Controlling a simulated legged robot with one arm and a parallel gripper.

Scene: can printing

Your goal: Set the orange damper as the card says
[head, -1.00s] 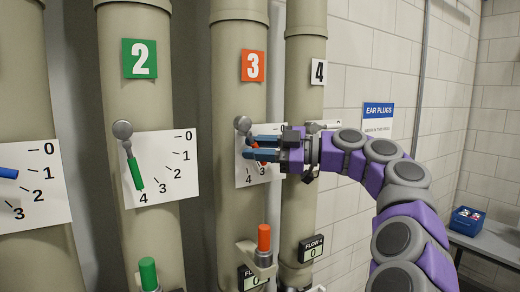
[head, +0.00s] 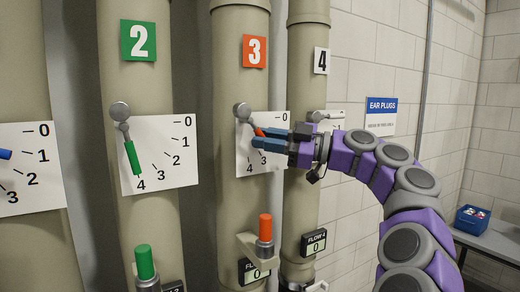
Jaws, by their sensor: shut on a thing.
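The orange damper lever (head: 260,132) sits on the beige pipe marked with the orange 3 sign (head: 254,51). Its grey pivot (head: 243,110) is at the upper left of a white scale plate (head: 243,155). My gripper (head: 261,138) comes in from the right and is shut on the orange lever, which slopes down to the right from the pivot. The fingers hide much of the lever and the middle of the scale; 0, 3 and 4 show. I cannot read the exact setting. No card with instructions is clear in view.
The green lever (head: 132,158) on pipe 2 points near 4. An orange-topped post (head: 265,228) and a green-topped post (head: 144,262) stand below. A blue box (head: 472,219) rests on a bench at right.

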